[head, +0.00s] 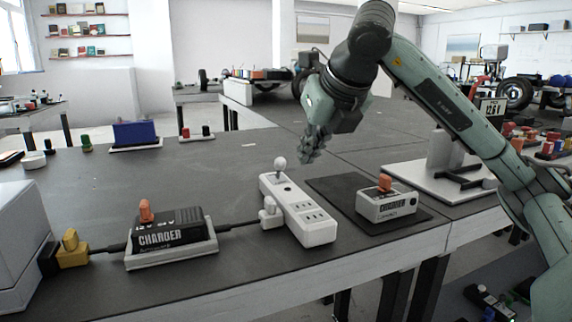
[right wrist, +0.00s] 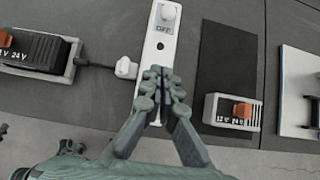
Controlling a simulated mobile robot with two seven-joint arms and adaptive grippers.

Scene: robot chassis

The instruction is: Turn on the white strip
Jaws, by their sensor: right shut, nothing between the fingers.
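The white strip (head: 300,212) lies on the dark table in the middle of the head view, with sockets along its top and a pale lever knob (head: 280,164) at its far end. In the right wrist view the strip (right wrist: 159,50) shows the label "OFF" below its knob (right wrist: 168,12). A white plug (head: 270,213) sits at its left side. My right gripper (head: 310,157) is shut and empty. It is raised above the table near the far end of the strip; in the wrist view its fingers (right wrist: 162,72) overlap the strip's lower part. My left gripper is not in view.
A black charger (head: 170,230) with an orange switch stands left, its cable running to the strip. A white charger (head: 386,204) with an orange switch stands on a dark mat (head: 335,190) to the right. A grey-white box fills the left edge.

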